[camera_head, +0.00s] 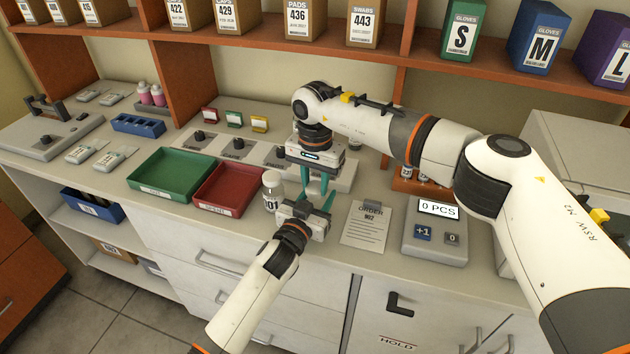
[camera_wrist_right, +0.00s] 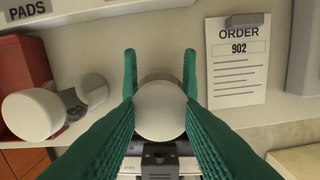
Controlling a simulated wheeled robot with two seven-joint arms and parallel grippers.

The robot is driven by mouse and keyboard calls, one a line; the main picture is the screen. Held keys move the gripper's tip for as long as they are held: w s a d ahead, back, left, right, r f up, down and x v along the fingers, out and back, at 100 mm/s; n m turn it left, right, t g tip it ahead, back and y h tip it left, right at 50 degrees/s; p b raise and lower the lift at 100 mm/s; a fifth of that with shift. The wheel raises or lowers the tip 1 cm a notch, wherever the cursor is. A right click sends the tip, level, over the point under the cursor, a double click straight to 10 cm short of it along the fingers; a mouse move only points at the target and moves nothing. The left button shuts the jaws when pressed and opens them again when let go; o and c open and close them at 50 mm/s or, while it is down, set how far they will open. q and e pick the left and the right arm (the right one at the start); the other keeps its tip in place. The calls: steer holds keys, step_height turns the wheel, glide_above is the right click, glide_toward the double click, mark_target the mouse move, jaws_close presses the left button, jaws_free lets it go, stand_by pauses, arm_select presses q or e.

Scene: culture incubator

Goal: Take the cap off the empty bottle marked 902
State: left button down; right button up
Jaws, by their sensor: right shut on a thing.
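My right gripper (camera_head: 317,185) points down over the counter. In the right wrist view its teal fingers (camera_wrist_right: 160,108) are shut on a round white cap (camera_wrist_right: 160,111). Under the cap a little of a bottle (camera_wrist_right: 160,77) shows; its label and contents are hidden, so I cannot read its number. My left gripper (camera_head: 318,198) reaches in low from the front. Its fingers stand apart on either side of that bottle; I cannot tell whether they touch it. Another white-capped bottle (camera_head: 272,192), its label partly reading "01", stands just left; it also shows in the wrist view (camera_wrist_right: 33,114).
A red tray (camera_head: 205,207) and a green tray (camera_head: 150,190) lie to the left. An order card (camera_head: 364,228) reading 902 and a piece counter (camera_head: 436,245) showing 0 PCS lie to the right. Shelving (camera_head: 280,42) with boxes runs above the back.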

mark_target(315, 187)
steer(key=n, duration=0.5)
steer(key=shift+n, duration=0.4)
steer(key=shift+o, duration=0.6)
steer(key=shift+r, duration=0.1)
steer(key=shift+r, duration=0.1)
steer(key=shift+r, duration=0.9)
steer(key=shift+r, duration=0.15)
steer(key=shift+r, duration=1.9)
arm_select(q)
steer(key=c, duration=0.6)
jaws_free()
steer(key=shift+c, duration=0.2)
